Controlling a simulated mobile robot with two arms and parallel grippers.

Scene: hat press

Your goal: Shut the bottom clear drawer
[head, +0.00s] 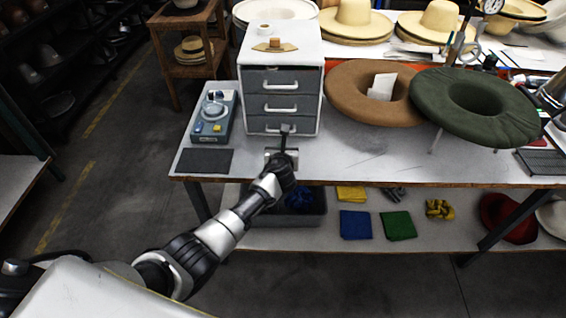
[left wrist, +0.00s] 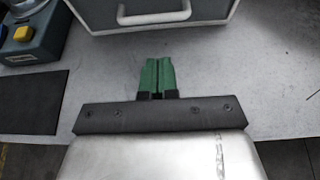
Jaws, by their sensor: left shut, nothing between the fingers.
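A white cabinet (head: 282,45) with three grey drawers stands on the table. The bottom drawer (head: 262,124) has a pale bar handle and looks about level with the drawers above; I cannot tell whether a small gap is left. Its front and handle (left wrist: 155,16) also show at the top of the left wrist view. My left gripper (head: 285,129) is in front of the bottom drawer, overlapping its handle in the head view. In the left wrist view its green fingertips (left wrist: 158,62) are together, empty, and short of the drawer front. My right gripper is not in view.
A blue-grey device (head: 213,117) with a dial stands left of the cabinet, with a dark mat (head: 204,161) in front. A brown hat form (head: 345,90) and a green one (head: 475,105) are to the right. The tabletop right of my gripper is clear.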

